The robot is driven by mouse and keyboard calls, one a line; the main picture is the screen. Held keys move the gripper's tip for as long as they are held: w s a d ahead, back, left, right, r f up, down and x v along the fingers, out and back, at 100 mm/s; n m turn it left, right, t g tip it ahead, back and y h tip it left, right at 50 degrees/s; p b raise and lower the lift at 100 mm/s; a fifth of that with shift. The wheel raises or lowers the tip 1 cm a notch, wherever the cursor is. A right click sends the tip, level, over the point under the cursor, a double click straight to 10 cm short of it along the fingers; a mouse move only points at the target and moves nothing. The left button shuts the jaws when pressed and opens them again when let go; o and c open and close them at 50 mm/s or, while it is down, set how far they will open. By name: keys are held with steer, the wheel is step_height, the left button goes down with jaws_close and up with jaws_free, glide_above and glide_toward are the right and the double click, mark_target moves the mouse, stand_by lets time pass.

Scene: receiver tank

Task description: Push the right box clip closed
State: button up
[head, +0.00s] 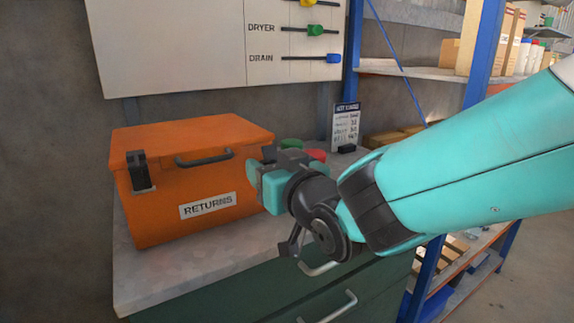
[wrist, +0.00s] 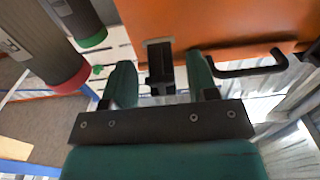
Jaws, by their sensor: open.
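The orange box (head: 210,178) labelled RETURNS stands on the counter with its lid down. Its right clip (wrist: 160,66) is black and shows in the wrist view on the box front. In the head view that clip is hidden behind my gripper (head: 258,178). The left clip (head: 139,170) is black and in plain sight on the front. In the wrist view my gripper (wrist: 162,85) is open and empty, its teal fingers on either side of the right clip. I cannot tell whether they touch it or how far the clip is swung.
The box's dark handle (head: 205,158) sits between the clips. Green (head: 291,144) and red (head: 316,155) topped containers stand right of the box, near a small sign (head: 345,122). Drawers with handles are below the counter (head: 190,270). Blue-posted shelves stand right.

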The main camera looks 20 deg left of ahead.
mark_target(270, 148)
steer(key=c, duration=0.9)
steer(key=r+h+p, duration=0.1)
steer(key=p, duration=0.2)
steer(key=shift+r+g, duration=0.1)
steer(key=shift+g, duration=0.3)
steer(key=p, duration=0.2)
steer(key=r+g+h+p, duration=0.1)
steer(key=p, duration=0.1)
steer(key=shift+w+a+h, duration=0.2)
steer(key=shift+h, duration=0.1)
steer(key=p, duration=0.1)
steer(key=g+h+p, duration=0.1)
steer(key=p, duration=0.1)
steer(key=g+h+p, duration=0.1)
steer(key=p, duration=0.1)
steer(key=shift+w+a+r, duration=0.2)
steer(key=shift+a+r, duration=0.05)
steer(key=shift+r, duration=0.05)
steer(key=shift+w+a+g+h+p, duration=0.1)
steer(key=shift+g+h+p, duration=0.35)
steer(key=shift+p, duration=0.65)
steer(key=shift+f+h, duration=0.15)
steer(key=shift+h, duration=0.1)
